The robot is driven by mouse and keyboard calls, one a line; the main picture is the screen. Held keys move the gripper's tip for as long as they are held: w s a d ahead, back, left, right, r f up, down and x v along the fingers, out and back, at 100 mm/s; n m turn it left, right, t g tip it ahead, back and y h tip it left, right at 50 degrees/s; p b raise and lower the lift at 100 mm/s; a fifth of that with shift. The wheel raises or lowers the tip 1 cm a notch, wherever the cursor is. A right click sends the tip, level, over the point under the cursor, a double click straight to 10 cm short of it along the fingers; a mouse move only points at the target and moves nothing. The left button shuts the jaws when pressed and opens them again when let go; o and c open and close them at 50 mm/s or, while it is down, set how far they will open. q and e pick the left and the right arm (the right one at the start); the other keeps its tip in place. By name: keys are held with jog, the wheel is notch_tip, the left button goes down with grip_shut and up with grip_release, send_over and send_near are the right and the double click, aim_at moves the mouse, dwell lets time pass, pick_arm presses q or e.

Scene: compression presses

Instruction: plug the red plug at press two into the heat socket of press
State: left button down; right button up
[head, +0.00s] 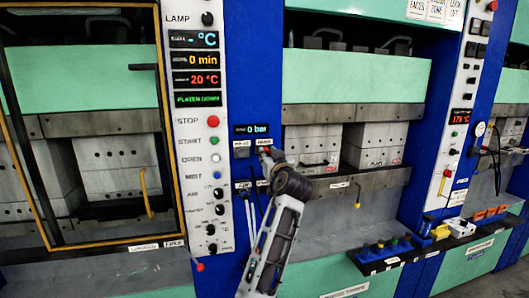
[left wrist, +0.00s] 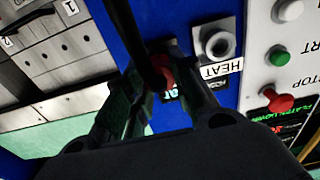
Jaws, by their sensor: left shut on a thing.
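The red plug (left wrist: 162,72) is between the fingers of my left gripper (left wrist: 163,88), with a dark cable beside it. The left wrist view is upside down. The HEAT socket (left wrist: 218,44) shows there as an empty grey ring on the blue panel, just right of the gripper and apart from the plug. In the head view my left gripper (head: 268,152) reaches up to the blue panel under the 0 bar display, and covers most of the plug. I cannot tell whether the plug touches the panel or a second fitting behind it. My right gripper is not in view.
A control strip (head: 203,130) with knobs, buttons and displays stands left of the gripper. Cables (head: 249,210) hang below the panel. A press with grey blocks (head: 312,148) is to the right. A dark shelf (head: 385,256) with small tools juts out lower right.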

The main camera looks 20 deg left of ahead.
pick_arm(q)
jog(key=shift+s+d, duration=0.35)
jog(key=shift+s, duration=0.25)
jog(key=shift+s+d+b, duration=0.35)
jog(key=shift+s, duration=0.1)
dwell(0.7)
jog(key=shift+s+d, duration=0.1)
jog(key=shift+s, duration=0.05)
dwell(0.4)
jog(key=b+v, duration=0.1)
jog(key=v, duration=0.2)
jog(key=shift+s+d, duration=0.15)
jog(key=shift+s, duration=0.1)
dwell(0.6)
jog(key=shift+f, duration=0.2)
